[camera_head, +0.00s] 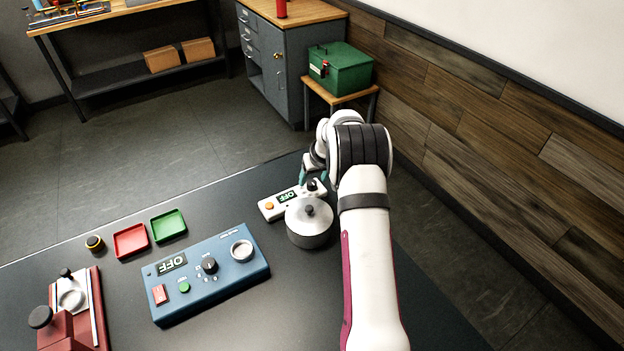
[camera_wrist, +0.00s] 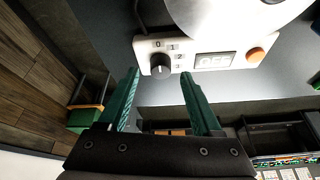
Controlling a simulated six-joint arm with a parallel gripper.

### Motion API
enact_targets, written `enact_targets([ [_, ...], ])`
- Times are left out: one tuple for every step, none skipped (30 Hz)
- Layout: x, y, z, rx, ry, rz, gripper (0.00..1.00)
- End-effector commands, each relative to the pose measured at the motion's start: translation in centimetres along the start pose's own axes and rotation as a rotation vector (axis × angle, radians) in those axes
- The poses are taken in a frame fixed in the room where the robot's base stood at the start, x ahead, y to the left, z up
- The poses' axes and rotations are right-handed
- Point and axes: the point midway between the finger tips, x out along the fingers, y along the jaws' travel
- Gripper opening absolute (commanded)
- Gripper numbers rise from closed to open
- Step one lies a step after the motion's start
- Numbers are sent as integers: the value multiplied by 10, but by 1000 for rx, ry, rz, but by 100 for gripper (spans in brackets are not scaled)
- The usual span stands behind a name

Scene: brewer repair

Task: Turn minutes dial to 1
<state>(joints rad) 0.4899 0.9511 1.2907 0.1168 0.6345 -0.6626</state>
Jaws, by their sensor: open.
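A white control box (camera_head: 284,201) has a black dial (camera_head: 312,185), an OFF display and an orange button. My gripper (camera_head: 313,177) is at the dial's end of the box. In the wrist view, its teal fingers (camera_wrist: 159,76) are open and empty, and the dial shows between their tips. I cannot tell how far the tips are from the dial. A blue control box (camera_head: 225,283) with another black dial (camera_head: 209,265) and an OFF display stands to the left.
A lidded metal pot (camera_head: 309,222) sits right against or very near the white box. A red tray (camera_head: 131,241), a green tray (camera_head: 168,226) and a small black-and-yellow part (camera_head: 95,243) lie left. A red device (camera_head: 75,320) stands at the front left. The back of the black table is clear.

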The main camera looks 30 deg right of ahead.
Motion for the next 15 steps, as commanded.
enact_targets([
  [7,0,0,0,0,0,66],
  [10,0,0,0,0,0,66],
  [13,0,0,0,1,1,66],
  [15,0,0,0,1,1,66],
  [17,0,0,0,1,1,66],
  [18,0,0,0,0,1,66],
  [19,0,0,0,0,1,66],
  [19,0,0,0,1,1,66],
  [19,0,0,0,1,1,66],
  [19,0,0,0,1,1,66],
  [19,0,0,0,1,1,66],
  [19,0,0,0,1,1,66],
  [19,0,0,0,1,1,66],
  [19,0,0,0,1,1,66],
  [19,0,0,0,1,1,59],
])
